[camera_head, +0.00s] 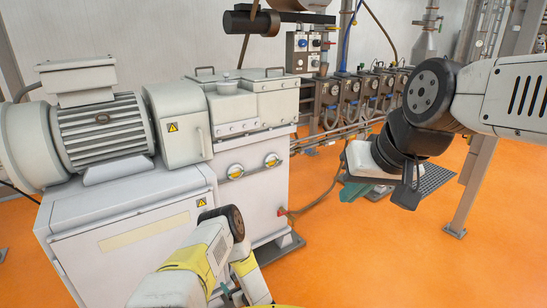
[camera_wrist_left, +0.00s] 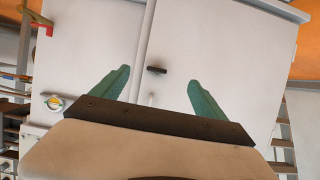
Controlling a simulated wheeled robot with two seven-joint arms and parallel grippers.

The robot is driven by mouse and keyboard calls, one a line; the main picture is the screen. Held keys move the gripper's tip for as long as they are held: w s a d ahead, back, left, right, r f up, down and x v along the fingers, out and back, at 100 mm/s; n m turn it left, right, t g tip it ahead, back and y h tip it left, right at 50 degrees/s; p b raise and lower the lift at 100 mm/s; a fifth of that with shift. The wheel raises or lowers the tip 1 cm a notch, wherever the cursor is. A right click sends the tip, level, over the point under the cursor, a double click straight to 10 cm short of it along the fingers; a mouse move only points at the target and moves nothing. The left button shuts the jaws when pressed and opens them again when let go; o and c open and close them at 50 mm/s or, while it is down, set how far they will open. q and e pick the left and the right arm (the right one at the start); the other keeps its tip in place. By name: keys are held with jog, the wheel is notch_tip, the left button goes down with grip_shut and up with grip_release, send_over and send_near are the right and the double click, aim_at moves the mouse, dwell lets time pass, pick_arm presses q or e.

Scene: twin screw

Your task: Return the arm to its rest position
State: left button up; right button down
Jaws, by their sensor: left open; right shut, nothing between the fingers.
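My left arm (camera_head: 205,255) shows at the bottom centre of the head view, in front of the machine's cabinet. My left gripper (camera_wrist_left: 158,92) is open and empty in the left wrist view, its two green fingers spread in front of white cabinet doors (camera_wrist_left: 215,50). Only a small green bit of it shows in the head view, beside the arm. My right arm reaches in from the right of the head view. My right gripper (camera_head: 356,190) is shut and empty above the orange floor; its green fingers are partly hidden by the wrist.
The twin screw machine (camera_head: 145,215) with its grey motor (camera_head: 105,130) fills the left. A row of gauges and pipes (camera_head: 365,90) stands at the back wall. A metal post (camera_head: 475,185) stands at the right. The orange floor (camera_head: 370,265) between is clear.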

pick_arm(q)
jog(key=w+d+r+m+h, duration=0.1)
jog(key=w+d+r+h, duration=0.15)
jog(key=w+r, duration=0.7)
jog(key=w+d+r+h, duration=0.1)
jog(key=w+r+h, duration=0.35)
jog(key=r, duration=0.85)
notch_tip(320, 180, up, 21)
jog(key=d+m+h, duration=0.2)
jog(key=m, duration=0.1)
jog(key=s+r+m+g, duration=0.1)
jog(key=s+r, duration=0.8)
jog(key=r, duration=0.1)
jog(key=s+a+r+g, duration=0.1)
jog(key=s+r, duration=0.2)
jog(key=s, duration=0.7)
jog(key=s+a+r+m+g, duration=0.1)
jog(key=s+a+r, duration=0.1)
jog(key=s, duration=0.9)
jog(key=s+a+r+m+g, duration=0.1)
jog(key=s+a+r+g, duration=0.1)
jog(key=s, duration=0.9)
jog(key=shift+r+h, duration=0.3)
jog(key=shift+r, duration=0.55)
jog(key=shift+s, duration=0.15)
